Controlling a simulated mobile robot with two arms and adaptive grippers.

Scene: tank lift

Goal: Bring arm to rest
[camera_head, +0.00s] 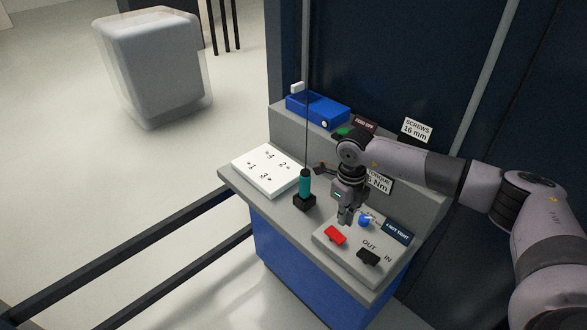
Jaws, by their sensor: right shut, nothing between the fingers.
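My right arm comes in from the right over the grey workbench (229,183). My right gripper (344,219) points down above the near control panel (335,255), close to a red switch (335,235) and a blue button (364,221). Its fingers are shut with nothing between them. I cannot tell whether the fingertips touch the panel. My left gripper is not in view.
A teal-handled tool (305,184) stands upright in a black holder beside my right gripper. A white numbered plate (267,170) lies at the left. A blue box (318,109) and a screws sign (416,130) are behind. Dark rails (150,240) run at the lower left.

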